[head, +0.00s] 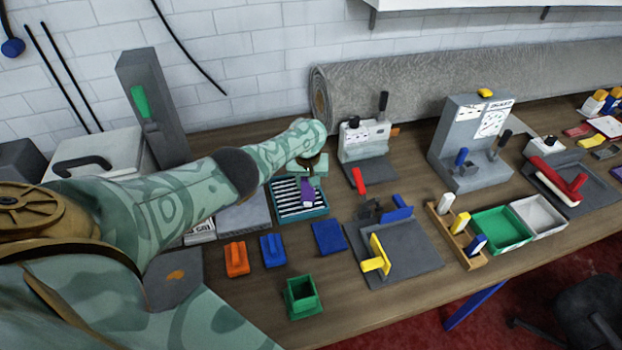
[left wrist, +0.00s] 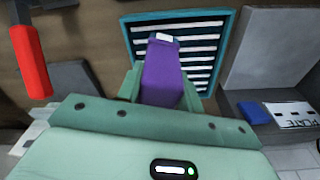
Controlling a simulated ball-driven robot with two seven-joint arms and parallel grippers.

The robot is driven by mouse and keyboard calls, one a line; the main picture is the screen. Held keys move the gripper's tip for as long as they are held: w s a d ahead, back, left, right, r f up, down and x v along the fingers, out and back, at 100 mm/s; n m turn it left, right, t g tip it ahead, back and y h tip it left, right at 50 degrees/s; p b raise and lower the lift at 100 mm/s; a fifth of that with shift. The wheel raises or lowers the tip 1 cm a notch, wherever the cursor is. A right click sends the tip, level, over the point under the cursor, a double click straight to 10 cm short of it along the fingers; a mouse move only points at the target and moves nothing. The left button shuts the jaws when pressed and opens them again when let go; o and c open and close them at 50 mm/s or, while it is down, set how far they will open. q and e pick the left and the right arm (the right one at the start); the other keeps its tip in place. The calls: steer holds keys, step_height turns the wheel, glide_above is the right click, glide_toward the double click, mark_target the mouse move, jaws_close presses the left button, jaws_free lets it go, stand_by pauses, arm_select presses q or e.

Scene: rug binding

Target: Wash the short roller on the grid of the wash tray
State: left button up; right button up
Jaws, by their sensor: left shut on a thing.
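The wash tray (head: 304,217) is a teal frame with a grid of pale bars, lying on the bench. My left gripper (head: 308,176) is over its back part and shut on a purple piece with a white end, which looks like the short roller (head: 307,194). In the left wrist view the short roller (left wrist: 162,72) sits between the fingers of my left gripper (left wrist: 160,88), with its white end over the bars of the wash tray (left wrist: 227,45). I cannot tell whether it touches the grid. My right gripper is out of view.
An orange block (head: 236,258), a blue block (head: 272,250) and a green box (head: 302,297) stand in front of the tray. A small grey stand with a red handle (head: 359,181) is to its right. A grey rug roll (head: 440,85) lies behind.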

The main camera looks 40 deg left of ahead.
arm_select(q)
steer(key=shift+s+a+r+p, duration=0.2)
steer(key=shift+s+a+p, duration=0.5)
steer(key=shift+s, duration=0.1)
steer(key=s+p, duration=0.1)
steer(key=s+a+p, duration=0.2)
steer(key=shift+s+a+f, duration=0.2)
steer(key=shift+f, duration=0.15)
steer(key=shift+w+d+f+b, duration=0.15)
steer(key=shift+w+d+b, duration=0.65)
steer(key=shift+b, duration=0.2)
steer(key=shift+w+d+b, duration=0.4)
steer(key=shift+w+d, duration=0.05)
steer(key=shift+w, duration=0.15)
steer(key=w+d+b, duration=0.1)
steer(key=w+b, duration=0.1)
steer(key=shift+w+d+b, duration=0.25)
steer(key=shift+d+b, duration=0.1)
steer(key=shift+d, duration=0.05)
steer(key=shift+w+d+r, duration=0.2)
steer(key=shift+w+d, duration=0.1)
steer(key=shift+w, duration=0.05)
steer(key=shift+r, duration=0.1)
steer(key=shift+a+r, duration=0.1)
steer(key=shift+r, duration=0.05)
